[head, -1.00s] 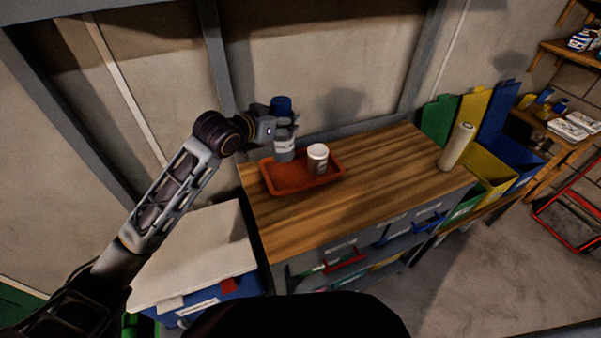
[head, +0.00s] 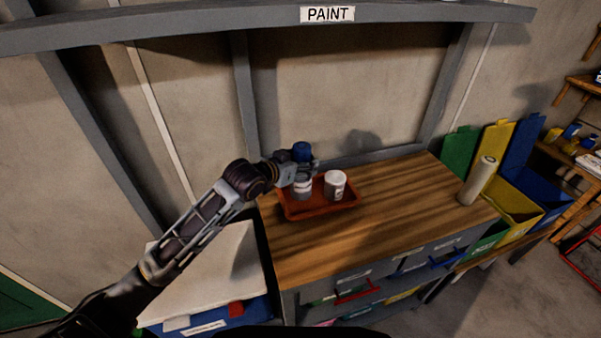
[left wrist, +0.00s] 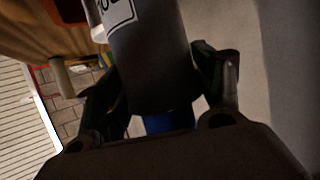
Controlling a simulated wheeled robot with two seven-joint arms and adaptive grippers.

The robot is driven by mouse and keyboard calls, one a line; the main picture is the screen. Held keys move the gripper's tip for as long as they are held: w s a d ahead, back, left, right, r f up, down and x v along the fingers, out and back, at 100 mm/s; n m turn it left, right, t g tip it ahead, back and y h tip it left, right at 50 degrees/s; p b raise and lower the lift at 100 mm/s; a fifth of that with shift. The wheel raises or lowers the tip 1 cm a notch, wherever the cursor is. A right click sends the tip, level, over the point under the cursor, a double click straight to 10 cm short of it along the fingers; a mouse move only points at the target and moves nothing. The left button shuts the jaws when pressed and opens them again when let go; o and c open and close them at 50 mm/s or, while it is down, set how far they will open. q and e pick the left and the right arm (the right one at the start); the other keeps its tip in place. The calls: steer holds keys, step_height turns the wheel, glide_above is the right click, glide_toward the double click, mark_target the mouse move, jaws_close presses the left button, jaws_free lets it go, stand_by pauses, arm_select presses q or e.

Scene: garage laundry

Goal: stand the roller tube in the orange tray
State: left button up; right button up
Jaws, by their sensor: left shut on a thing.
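The roller tube (head: 478,181) is a pale beige cylinder standing upright at the right end of the wooden workbench. The orange tray (head: 324,210) lies near the bench's left end. A white cup-like can (head: 335,184) stands in it. My left gripper (head: 300,170) is shut on a grey bottle (head: 302,190) with a blue cap, upright over the tray's left part. I cannot tell whether its base touches the tray. In the left wrist view the bottle (left wrist: 150,60) sits between the fingers, its blue cap (left wrist: 168,121) partly hidden. My right gripper is out of view.
The bench top (head: 400,195) is clear between tray and tube. Green, yellow and blue bins (head: 520,205) stand just beyond the tube. A shelf labelled PAINT (head: 327,14) runs above. A pale-topped blue box (head: 225,265) stands left of the bench.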

arm_select(q)
steer(key=shift+f, duration=1.95)
steer(key=o, duration=1.3)
steer(key=shift+s+a+r, duration=0.2)
steer(key=shift+v, duration=5.7)
steer(key=shift+s+f, duration=0.1)
steer(key=shift+s, duration=0.05)
